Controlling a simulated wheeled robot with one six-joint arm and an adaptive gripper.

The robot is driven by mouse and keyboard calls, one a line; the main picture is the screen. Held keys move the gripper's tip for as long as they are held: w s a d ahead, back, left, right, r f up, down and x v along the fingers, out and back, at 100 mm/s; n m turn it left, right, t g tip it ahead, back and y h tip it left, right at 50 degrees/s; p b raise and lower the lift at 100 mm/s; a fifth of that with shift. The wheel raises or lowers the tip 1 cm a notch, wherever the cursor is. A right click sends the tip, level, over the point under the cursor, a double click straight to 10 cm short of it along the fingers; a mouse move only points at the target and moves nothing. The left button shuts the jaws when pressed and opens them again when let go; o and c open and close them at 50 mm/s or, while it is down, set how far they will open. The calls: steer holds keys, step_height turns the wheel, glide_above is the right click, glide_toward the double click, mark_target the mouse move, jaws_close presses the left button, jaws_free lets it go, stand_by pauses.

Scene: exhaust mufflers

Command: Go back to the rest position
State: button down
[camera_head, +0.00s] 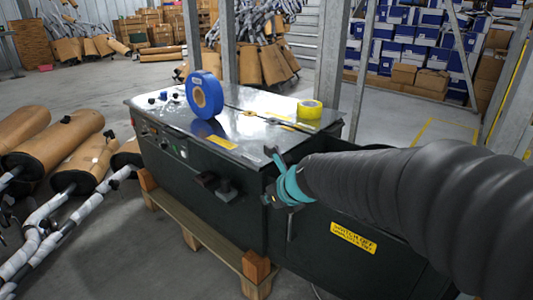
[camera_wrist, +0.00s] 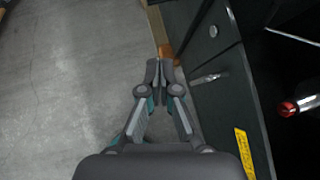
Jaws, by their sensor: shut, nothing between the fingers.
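My gripper (camera_head: 272,174) is at the front right edge of a dark machine cabinet (camera_head: 205,172) in the head view, with my arm reaching in from the right. In the wrist view my gripper (camera_wrist: 159,72) points down beside the cabinet's dark side (camera_wrist: 205,60). Its fingers are together with nothing between them. A blue tape roll (camera_head: 205,94) stands upright on the cabinet's metal top.
The cabinet stands on a wooden pallet (camera_head: 215,245). Brown mufflers with wrapped pipes (camera_head: 35,135) lie on the left. Metal posts (camera_head: 355,70) stand behind the cabinet. Blue and brown boxes (camera_head: 425,45) are stacked at the back right. Grey floor (camera_wrist: 70,80) is clear beside my gripper.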

steer(key=s+d+f+n+g+h, duration=0.15)
steer(key=s+n, duration=0.35)
steer(key=n, duration=0.5)
steer(key=s+d+f+n+g+y, duration=0.1)
steer(key=s+f+n+g, duration=0.1)
steer(key=s+n, duration=0.5)
steer(key=s+d+r+n+t+h, duration=0.1)
steer(key=s+d+r+n+h, duration=0.3)
steer(key=s+d+n, duration=0.7)
steer(key=shift+d+r+n, duration=0.3)
steer(key=shift+d+n, duration=0.1)
